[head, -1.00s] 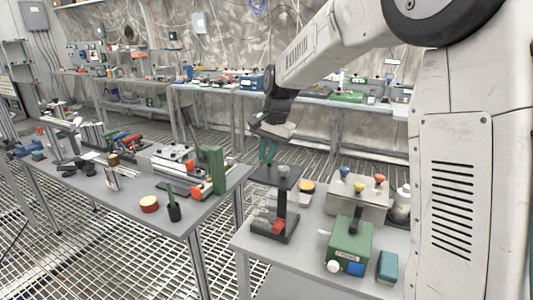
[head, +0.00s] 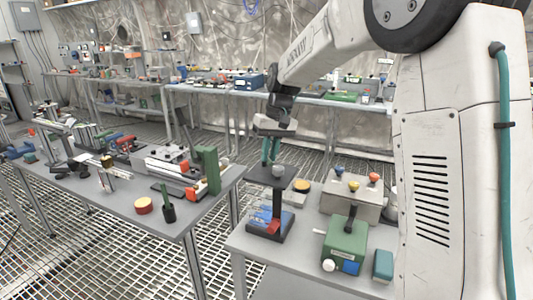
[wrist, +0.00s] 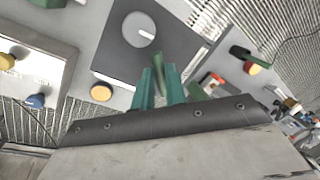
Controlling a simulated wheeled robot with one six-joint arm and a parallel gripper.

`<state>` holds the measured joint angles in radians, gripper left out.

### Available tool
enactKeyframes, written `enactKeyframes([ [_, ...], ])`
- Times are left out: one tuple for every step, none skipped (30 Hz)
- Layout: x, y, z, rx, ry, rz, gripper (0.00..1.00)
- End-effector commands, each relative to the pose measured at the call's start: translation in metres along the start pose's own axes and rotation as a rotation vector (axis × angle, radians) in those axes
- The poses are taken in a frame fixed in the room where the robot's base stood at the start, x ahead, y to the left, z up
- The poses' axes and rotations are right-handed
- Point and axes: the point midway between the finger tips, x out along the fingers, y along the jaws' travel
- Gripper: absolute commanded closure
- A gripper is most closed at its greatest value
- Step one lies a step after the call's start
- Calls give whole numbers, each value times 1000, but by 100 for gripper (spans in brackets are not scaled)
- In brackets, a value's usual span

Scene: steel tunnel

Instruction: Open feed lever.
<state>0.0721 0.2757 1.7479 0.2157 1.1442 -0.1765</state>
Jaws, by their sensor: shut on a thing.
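My gripper (head: 270,158) is above the table at the right, pointing down beside the plate-topped black stand. In the wrist view its two green fingers (wrist: 159,88) close around a thin dark green piece (wrist: 158,68), which sticks out past the tips. I cannot tell whether this piece is the feed lever. The black stand (head: 274,205) has a flat dark plate with a round grey knob (head: 278,171); the knob also shows in the wrist view (wrist: 138,30). A red block (head: 273,226) is at its base. A green box (head: 345,243) with an upright black lever (head: 350,216) stands to the right.
A metal box with coloured knobs (head: 345,202) stands behind the green box. A teal block (head: 383,264) is at its right. The left table (head: 120,205) carries several tools, a green block (head: 206,170) and a dark cup (head: 169,213).

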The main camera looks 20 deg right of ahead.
Motion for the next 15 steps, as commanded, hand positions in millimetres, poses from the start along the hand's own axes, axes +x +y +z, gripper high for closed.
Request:
enactKeyframes([
  [0,2,-1,-41,-8,0,100],
  [-1,3,-1,-69,-13,0,100],
  [-1,4,-2,-106,-20,0,100],
  [-1,4,-2,-134,-26,0,100],
  [-2,5,-2,-162,-31,0,100],
  [-2,6,-2,-199,-38,0,100],
  [-2,7,-3,-228,-44,0,100],
  [-2,8,-3,-256,-50,0,100],
  [-2,9,-4,-293,-57,1,100],
  [-2,9,-4,-321,-62,1,100],
  [-2,10,-5,-348,-68,1,100],
  [-2,11,-5,-383,-76,1,100],
  [-3,12,-5,-409,-81,1,100],
  [-3,12,-6,-434,-85,1,100],
  [-3,13,-7,-467,-91,1,100],
])
